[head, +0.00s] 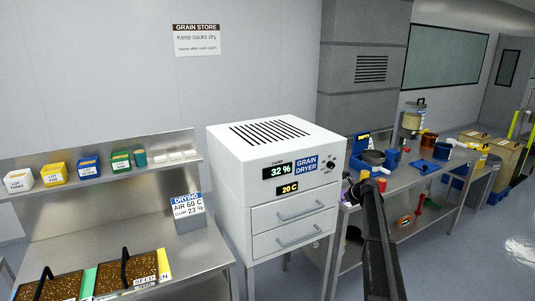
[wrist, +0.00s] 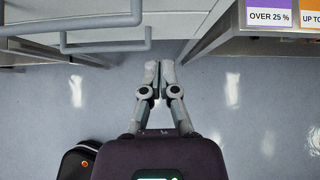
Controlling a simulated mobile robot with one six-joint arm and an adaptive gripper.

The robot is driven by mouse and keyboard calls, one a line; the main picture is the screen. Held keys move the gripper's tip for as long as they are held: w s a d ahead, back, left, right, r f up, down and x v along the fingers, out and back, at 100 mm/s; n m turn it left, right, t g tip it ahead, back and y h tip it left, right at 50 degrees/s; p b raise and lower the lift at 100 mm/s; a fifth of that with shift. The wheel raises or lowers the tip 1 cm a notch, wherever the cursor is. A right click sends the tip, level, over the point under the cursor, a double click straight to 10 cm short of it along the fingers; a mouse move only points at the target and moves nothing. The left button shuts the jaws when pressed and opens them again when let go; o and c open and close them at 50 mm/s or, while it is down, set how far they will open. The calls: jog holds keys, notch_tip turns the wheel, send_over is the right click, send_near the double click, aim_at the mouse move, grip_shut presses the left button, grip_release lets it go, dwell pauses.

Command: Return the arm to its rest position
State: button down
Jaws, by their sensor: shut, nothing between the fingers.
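My gripper (wrist: 159,76) shows in the wrist view with its two grey fingers together and nothing between them. It points over open floor, with bar handles to its upper left and a bench edge to its upper right. In the head view my dark arm (head: 380,245) rises from the lower right, in front of the right-hand bench and just right of the grain dryer. The gripper's fingers cannot be made out clearly there.
The white grain dryer (head: 275,165) has two drawers with bar handles. A steel bench (head: 428,178) with containers stands right of it. Another bench (head: 205,245) at left holds grain trays and coloured bins. Floor (head: 480,240) at lower right is clear.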

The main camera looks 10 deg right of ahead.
jog(key=s+a+f+n+g, duration=0.2)
jog(key=s+a+n, duration=0.5)
jog(key=s+a, duration=0.25)
jog(key=s+a+f+n+g, duration=0.2)
jog(key=s+a+n, duration=0.6)
jog(key=s, duration=0.2)
jog(key=s+a+n+g+h, duration=0.1)
jog(key=s+a+n, duration=0.1)
jog(key=s+n, duration=0.3)
jog(key=s+a+f+n+g+h, duration=0.1)
jog(key=s+a+n, duration=0.2)
jog(key=s, duration=0.9)
jog(key=s+a+n+g+h, duration=0.1)
jog(key=s+a+n+g, duration=0.1)
jog(key=s+n, duration=0.6)
jog(key=shift+s+a+f, duration=0.15)
jog(key=shift+s+a, duration=0.35)
jog(key=shift+a, duration=0.25)
